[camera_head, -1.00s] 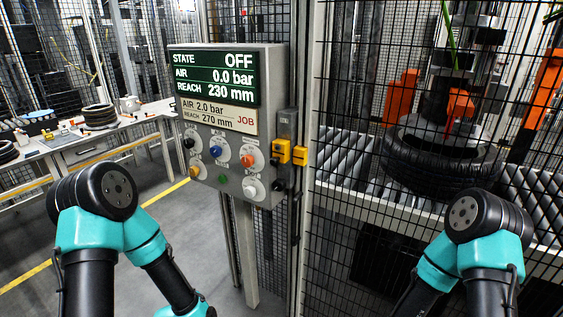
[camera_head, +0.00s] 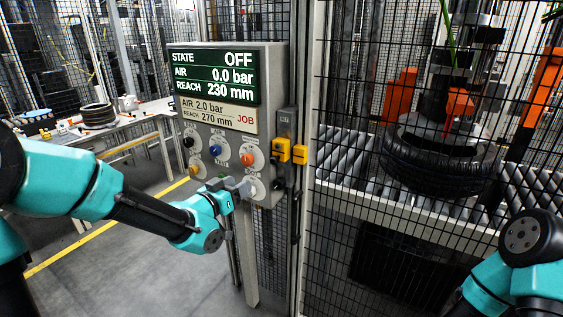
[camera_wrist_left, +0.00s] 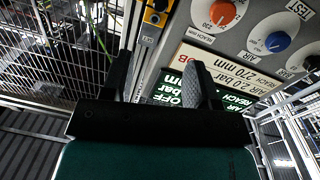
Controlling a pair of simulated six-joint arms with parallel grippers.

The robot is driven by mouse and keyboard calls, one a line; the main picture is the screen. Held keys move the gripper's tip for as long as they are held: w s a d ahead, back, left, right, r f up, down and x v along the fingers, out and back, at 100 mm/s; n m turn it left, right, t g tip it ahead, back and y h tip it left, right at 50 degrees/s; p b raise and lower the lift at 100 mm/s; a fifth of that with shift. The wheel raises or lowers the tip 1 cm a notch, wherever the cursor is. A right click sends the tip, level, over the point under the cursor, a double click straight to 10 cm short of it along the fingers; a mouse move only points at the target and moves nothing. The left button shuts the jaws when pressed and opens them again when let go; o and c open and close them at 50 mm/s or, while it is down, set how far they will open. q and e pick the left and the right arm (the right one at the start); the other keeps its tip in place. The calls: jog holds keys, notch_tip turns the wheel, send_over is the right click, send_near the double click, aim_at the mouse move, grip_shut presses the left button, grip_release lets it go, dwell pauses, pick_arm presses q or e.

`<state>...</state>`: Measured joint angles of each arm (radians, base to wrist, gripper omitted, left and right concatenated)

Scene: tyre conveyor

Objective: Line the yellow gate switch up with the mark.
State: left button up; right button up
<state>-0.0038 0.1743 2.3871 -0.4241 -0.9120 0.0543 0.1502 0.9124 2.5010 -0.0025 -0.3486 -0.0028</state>
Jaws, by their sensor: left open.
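The yellow gate switch (camera_head: 282,150) sits on a dark upright housing at the right of the control panel. A second yellow block (camera_head: 300,154) is beside it on the gate post side. I cannot make out the mark. In the left wrist view a yellow part of the switch (camera_wrist_left: 155,17) shows at the top, beyond the fingers. My left gripper (camera_head: 240,188) is open and empty, in front of the panel's lower knobs, left of and below the switch. Its two fingers show apart in the left wrist view (camera_wrist_left: 160,80). My right gripper is out of view.
The control panel (camera_head: 264,90) reads OFF, 0.0 bar and 230 mm; its job card (camera_head: 216,114) says 2.0 bar, 270 mm. Several knobs, including an orange one (camera_head: 248,160), are close to my gripper. Mesh fencing separates the tyre (camera_head: 440,165) on rollers.

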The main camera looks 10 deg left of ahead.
aim_at(272, 162)
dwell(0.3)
pick_arm(q)
jog(key=x, duration=1.7)
jog(key=shift+w+d+f, duration=0.1)
jog(key=shift+w+f, duration=0.05)
jog(key=shift+w, duration=0.05)
grip_shut()
